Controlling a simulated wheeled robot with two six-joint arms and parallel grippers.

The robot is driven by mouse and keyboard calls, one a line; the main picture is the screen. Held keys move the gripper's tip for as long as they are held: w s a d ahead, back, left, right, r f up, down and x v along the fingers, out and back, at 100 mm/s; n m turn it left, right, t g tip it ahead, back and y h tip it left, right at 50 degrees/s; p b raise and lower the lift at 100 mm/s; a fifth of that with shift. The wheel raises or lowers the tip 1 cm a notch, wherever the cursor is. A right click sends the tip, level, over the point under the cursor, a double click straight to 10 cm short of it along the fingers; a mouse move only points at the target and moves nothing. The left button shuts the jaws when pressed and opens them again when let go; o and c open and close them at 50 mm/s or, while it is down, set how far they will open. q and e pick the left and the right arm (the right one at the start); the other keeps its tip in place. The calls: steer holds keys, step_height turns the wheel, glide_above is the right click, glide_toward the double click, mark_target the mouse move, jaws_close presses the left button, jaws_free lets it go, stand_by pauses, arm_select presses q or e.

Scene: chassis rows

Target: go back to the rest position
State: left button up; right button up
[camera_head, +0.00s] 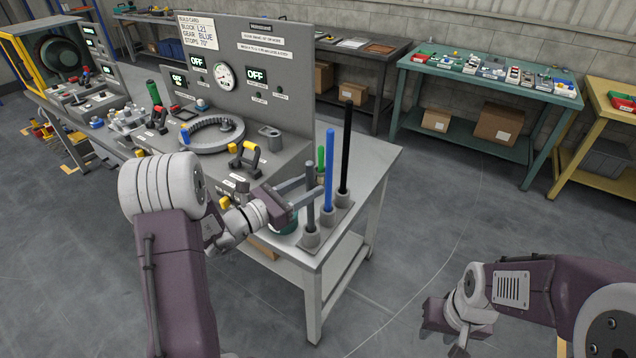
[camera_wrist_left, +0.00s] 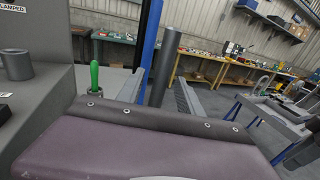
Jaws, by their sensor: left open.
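My left gripper (camera_head: 312,180) is open at the workbench's near right corner, beside a group of upright rods. A grey rod (camera_head: 310,205) stands in a grey socket there. In the left wrist view the grey rod (camera_wrist_left: 163,65) shows between the two open fingers; I cannot tell whether either touches it. A blue rod (camera_head: 329,170) and a taller black rod (camera_head: 346,150) stand close to the right. A green-handled piece (camera_head: 321,160) stands just behind. My right gripper (camera_head: 440,318) hangs at the lower right over the floor; its fingertips are unclear.
The workbench (camera_head: 372,185) carries a panel (camera_head: 290,70) with gauge and displays, a ring fixture (camera_head: 212,134) and yellow-black clamps (camera_head: 244,158). A green table (camera_head: 450,73) with small parts and a yellow table (camera_head: 600,97) stand behind. Open floor lies to the right.

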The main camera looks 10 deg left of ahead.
arm_select(q)
steer(key=v, duration=0.5)
steer(key=s+d+f+m+g+p, duration=0.1)
steer(key=s+d+f+m+g, duration=0.2)
steer(key=s+d+m+g, duration=0.35)
steer(key=s+d+f+m+g, duration=0.4)
steer(key=s+d+m+g, duration=0.15)
steer(key=s, duration=0.25)
steer(key=s+a+f+m+g+y+p, duration=0.2)
steer(key=s+a+f+m+g+y, duration=0.3)
steer(key=s+m, duration=0.3)
steer(key=w+a+r+m+t+y, duration=0.1)
steer(key=w+a+m+t+y, duration=0.2)
steer(key=m, duration=0.5)
steer(key=a+t+y, duration=0.1)
steer(key=a+y, duration=0.1)
steer(key=shift+a+y, duration=0.4)
